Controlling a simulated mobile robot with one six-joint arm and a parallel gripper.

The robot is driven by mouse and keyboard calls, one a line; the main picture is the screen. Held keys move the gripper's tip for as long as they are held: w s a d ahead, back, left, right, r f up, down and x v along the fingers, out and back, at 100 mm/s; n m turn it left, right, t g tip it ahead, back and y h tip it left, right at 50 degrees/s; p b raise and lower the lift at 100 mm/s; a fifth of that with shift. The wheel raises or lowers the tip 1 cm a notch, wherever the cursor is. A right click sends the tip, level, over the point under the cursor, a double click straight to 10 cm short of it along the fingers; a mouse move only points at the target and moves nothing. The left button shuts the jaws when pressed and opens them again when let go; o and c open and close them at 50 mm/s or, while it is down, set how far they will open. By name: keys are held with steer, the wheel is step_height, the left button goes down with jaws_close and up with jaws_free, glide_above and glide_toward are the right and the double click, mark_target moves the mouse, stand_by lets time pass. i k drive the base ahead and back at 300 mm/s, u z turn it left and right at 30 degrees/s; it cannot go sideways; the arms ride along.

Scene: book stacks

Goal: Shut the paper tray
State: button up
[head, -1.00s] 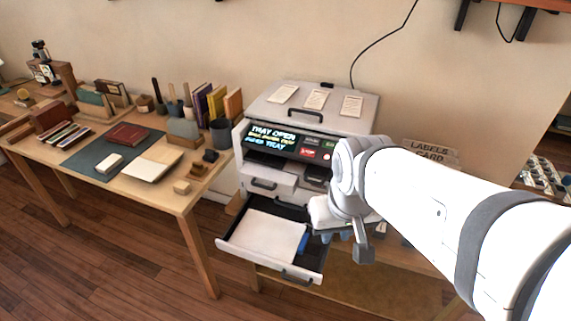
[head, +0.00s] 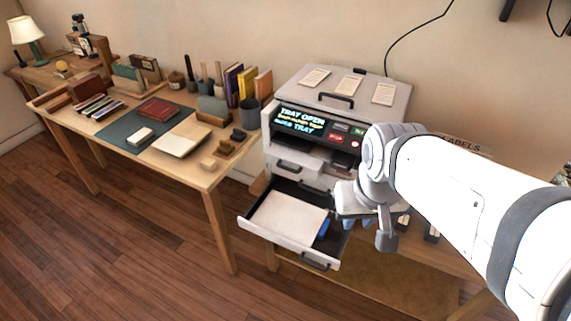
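The paper tray (head: 272,238) is the lower drawer of a white printer (head: 392,108) and is pulled well out, with white paper (head: 288,218) lying in it. A blue piece (head: 324,228) sits at the paper's right edge. A dark handle (head: 315,262) is on the tray's front face. My gripper (head: 366,222) is at the right side of the open tray, beside the printer's front.
A wooden desk (head: 205,178) at left holds books, a dark mat and a pen cup (head: 250,113). The printer stands on a low wooden table (head: 440,262). A "LABELS" box (head: 462,146) is behind my arm. The wooden floor (head: 150,250) before the tray is clear.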

mark_target(291, 217)
steer(key=z, duration=0.65)
steer(key=k, duration=1.35)
steer(key=u, duration=0.25)
steer(key=i, duration=1)
steer(key=u, duration=0.05)
